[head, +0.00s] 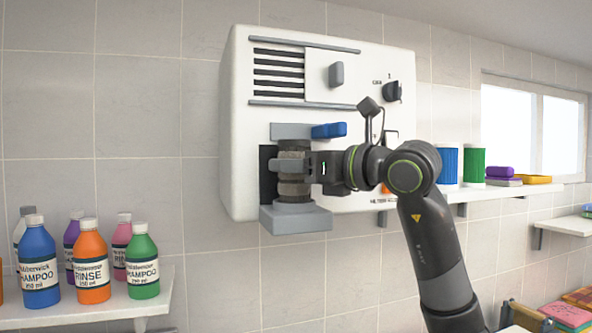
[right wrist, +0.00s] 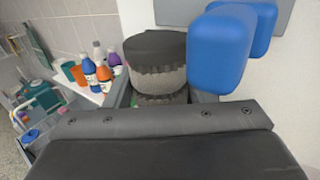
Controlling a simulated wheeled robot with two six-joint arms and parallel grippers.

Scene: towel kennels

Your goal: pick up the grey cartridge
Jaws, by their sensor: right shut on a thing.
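The grey cartridge (head: 293,190) is a stout dark-grey cylinder. It stands upright in the grey holder (head: 296,218) on the front of the white wall unit (head: 240,180), above the holder's lower cup and below its upper bracket (head: 290,131). My right gripper (head: 294,168) reaches in from the right and is shut on the cartridge at mid-height. In the right wrist view the cartridge (right wrist: 157,65) shows its dark top and a rough grey band, with its lower part partly hidden by the gripper. My left gripper is not in view.
A blue lever (head: 329,130) sticks out just above my right gripper and looms close in the right wrist view (right wrist: 222,50). Shampoo and rinse bottles (head: 90,262) stand on the left shelf. Blue and green containers (head: 473,165) stand on the right shelf.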

